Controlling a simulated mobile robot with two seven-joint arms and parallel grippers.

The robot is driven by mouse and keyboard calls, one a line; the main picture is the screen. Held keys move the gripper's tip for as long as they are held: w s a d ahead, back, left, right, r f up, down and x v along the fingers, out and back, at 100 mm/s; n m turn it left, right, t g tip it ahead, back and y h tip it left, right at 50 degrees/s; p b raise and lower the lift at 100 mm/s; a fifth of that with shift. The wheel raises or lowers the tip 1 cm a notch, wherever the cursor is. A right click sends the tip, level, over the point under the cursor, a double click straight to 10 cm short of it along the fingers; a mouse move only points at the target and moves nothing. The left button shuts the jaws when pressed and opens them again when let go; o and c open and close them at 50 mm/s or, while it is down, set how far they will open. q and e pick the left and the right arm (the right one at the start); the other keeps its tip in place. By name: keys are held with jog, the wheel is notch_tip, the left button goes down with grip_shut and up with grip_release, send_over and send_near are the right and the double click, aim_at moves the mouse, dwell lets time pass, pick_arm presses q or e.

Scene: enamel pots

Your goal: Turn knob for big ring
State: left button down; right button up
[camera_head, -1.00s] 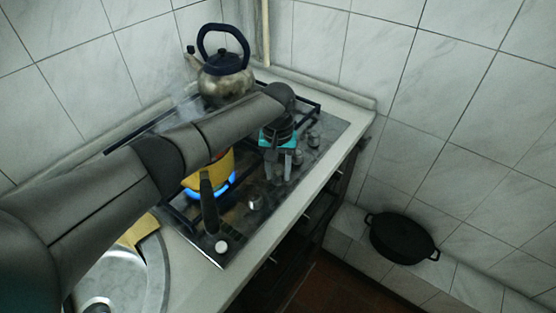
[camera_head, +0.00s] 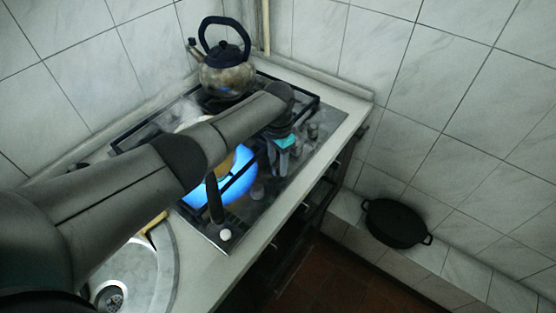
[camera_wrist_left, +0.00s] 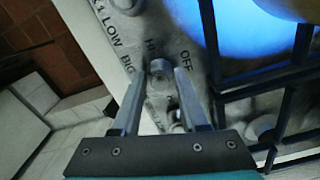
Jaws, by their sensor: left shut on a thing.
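My left gripper (camera_head: 284,170) reaches down to the control strip at the front right of the hob (camera_head: 205,232). In the left wrist view, my left gripper (camera_wrist_left: 160,88) is shut on a grey knob (camera_wrist_left: 159,69), with one finger on each side of it. Words such as BIG, LOW, HI and OFF are printed around this knob. A large blue flame (camera_head: 238,185) burns under a yellow pot (camera_head: 240,158), which my arm partly hides. The flame's blue glow (camera_wrist_left: 240,35) also fills the top right of the wrist view. My right gripper is not in view.
A steel kettle (camera_head: 226,78) with a dark blue handle stands at the back of the hob. More knobs (camera_head: 313,130) stand near my gripper. A black pan (camera_head: 396,223) sits on a tiled ledge to the right. A sink (camera_head: 125,272) is at lower left.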

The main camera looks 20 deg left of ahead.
pick_arm(q)
jog(key=m, duration=0.5)
jog(key=shift+m, duration=0.3)
jog(key=m, duration=1.2)
jog(key=shift+m+b, duration=0.3)
jog(key=shift+m, duration=0.1)
jog(key=m+b, duration=0.1)
jog(key=m, duration=0.4)
jog(key=shift+m, duration=0.3)
jog(key=shift+c, duration=2.1)
grip_release()
jog(key=shift+r, duration=0.1)
notch_tip(320, 180, up, 15)
jog(key=p, duration=0.2)
